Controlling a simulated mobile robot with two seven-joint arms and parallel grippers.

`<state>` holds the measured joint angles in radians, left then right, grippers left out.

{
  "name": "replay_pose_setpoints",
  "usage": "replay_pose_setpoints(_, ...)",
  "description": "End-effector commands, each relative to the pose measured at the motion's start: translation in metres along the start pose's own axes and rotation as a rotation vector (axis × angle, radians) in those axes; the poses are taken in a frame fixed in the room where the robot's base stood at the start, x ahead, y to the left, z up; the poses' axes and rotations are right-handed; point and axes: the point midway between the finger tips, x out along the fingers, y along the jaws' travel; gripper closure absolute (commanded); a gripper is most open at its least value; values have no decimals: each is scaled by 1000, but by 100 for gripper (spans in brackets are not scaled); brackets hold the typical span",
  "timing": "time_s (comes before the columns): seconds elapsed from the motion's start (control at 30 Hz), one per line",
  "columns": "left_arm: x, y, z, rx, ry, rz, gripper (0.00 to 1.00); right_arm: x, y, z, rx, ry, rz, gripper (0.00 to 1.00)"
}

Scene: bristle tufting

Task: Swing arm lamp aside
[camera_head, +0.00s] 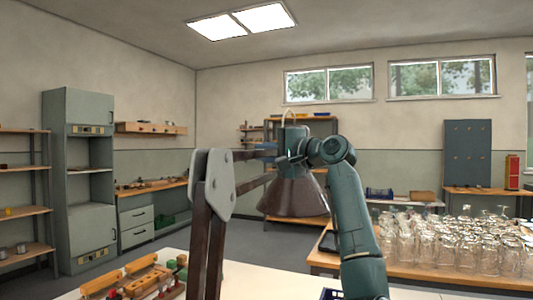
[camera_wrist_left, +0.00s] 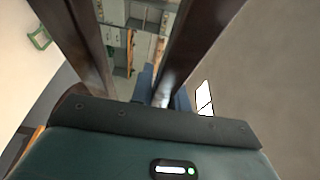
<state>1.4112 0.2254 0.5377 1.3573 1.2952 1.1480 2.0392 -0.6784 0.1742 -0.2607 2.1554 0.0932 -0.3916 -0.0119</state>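The arm lamp (camera_head: 219,183) stands near the middle of the head view. It has brown bars, a grey joint plate and a dark brown cone-shaped shade (camera_head: 294,196) hanging to the right. Two brown bars of the lamp (camera_wrist_left: 207,42) also cross the left wrist view. My left gripper (camera_head: 264,150) is at the lamp's upper bar, just above the shade. In the left wrist view, its blue fingers (camera_wrist_left: 164,92) lie close on either side of a bar and appear shut on it. My teal arm hides part of the shade's right side. My right gripper is not in view.
Below the lamp, a pale worktop (camera_head: 270,279) carries wooden blocks and small parts (camera_head: 141,278) at the left. A wooden table (camera_head: 490,278) crowded with clear glasses (camera_head: 455,240) stands at the right. Cabinets and shelves line the walls. Open floor lies behind the lamp.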

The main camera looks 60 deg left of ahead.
Motion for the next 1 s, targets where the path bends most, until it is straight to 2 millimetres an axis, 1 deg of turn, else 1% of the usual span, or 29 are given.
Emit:
replay_pose_setpoints(0.03, 0, 0, 0, 0, 0, 0, 79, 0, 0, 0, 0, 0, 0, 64)
replay_pose_setpoints(0.23, 0, 0, 0, 0, 0, 0, 63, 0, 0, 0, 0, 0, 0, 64)
replay_pose_setpoints(0.47, -1, 0, 0, 0, 1, 0, 63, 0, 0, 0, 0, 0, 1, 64)
replay_pose_setpoints(0.57, -6, 1, -1, 0, 2, -1, 63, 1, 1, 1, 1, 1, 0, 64)
replay_pose_setpoints(0.67, -20, 1, -1, -1, 5, -1, 63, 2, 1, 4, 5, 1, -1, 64)
replay_pose_setpoints(1.0, -94, 1, -1, -1, 5, -1, 63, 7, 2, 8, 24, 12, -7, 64)
